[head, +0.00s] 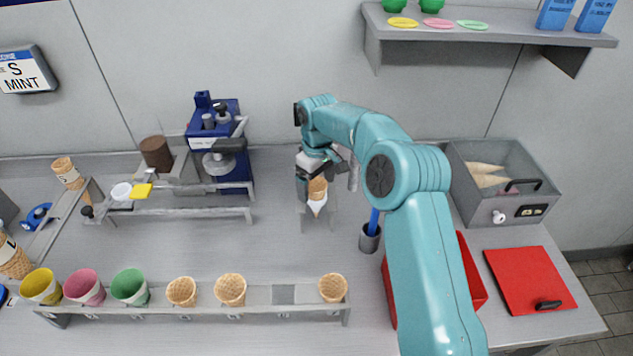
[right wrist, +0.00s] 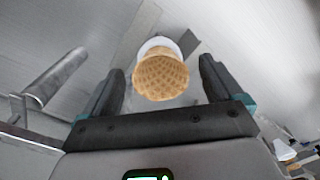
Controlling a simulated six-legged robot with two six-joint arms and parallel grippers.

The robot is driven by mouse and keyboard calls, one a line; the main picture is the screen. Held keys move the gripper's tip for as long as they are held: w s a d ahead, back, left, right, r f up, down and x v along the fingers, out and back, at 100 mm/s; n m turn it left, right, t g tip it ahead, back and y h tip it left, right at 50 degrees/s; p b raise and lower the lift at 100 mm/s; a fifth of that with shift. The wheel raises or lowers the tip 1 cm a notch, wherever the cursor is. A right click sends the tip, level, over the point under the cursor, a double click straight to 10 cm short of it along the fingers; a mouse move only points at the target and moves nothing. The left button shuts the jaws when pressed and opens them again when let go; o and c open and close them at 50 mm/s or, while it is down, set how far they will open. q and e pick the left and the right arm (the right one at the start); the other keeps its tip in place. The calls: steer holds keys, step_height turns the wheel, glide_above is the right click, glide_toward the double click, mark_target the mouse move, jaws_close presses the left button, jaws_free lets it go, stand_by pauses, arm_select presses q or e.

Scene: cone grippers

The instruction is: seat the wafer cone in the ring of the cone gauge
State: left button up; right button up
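The wafer cone (head: 317,186) is tan, mouth up, in the grey stand of the cone gauge (head: 333,215) at the middle of the counter. A white piece (head: 317,208) shows around its lower part; I cannot tell whether it is the ring or a sleeve. My right gripper (head: 318,172) is just above and behind the cone. In the right wrist view the cone (right wrist: 160,77) is between the fingers of the right gripper (right wrist: 160,85), with a gap on each side. That gripper is open. My left gripper is not in view.
A rack (head: 257,296) with wafer cones and coloured cups runs along the front. A blue machine (head: 218,140) stands at the back left. A grey cup (head: 369,238) with a blue handle, a red bin (head: 470,280) and a grey box (head: 505,180) are on the right.

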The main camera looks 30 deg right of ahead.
steer(key=shift+a, duration=0.1)
steer(key=shift+w+r, duration=0.1)
steer(key=shift+r, duration=0.15)
step_height(320, 180, up, 8)
steer(key=shift+f, duration=0.2)
step_height(320, 180, up, 8)
steer(key=p, duration=0.2)
steer(key=shift+d+r+p, duration=0.15)
steer(key=shift+d+p, duration=0.05)
steer(key=shift+p, duration=0.2)
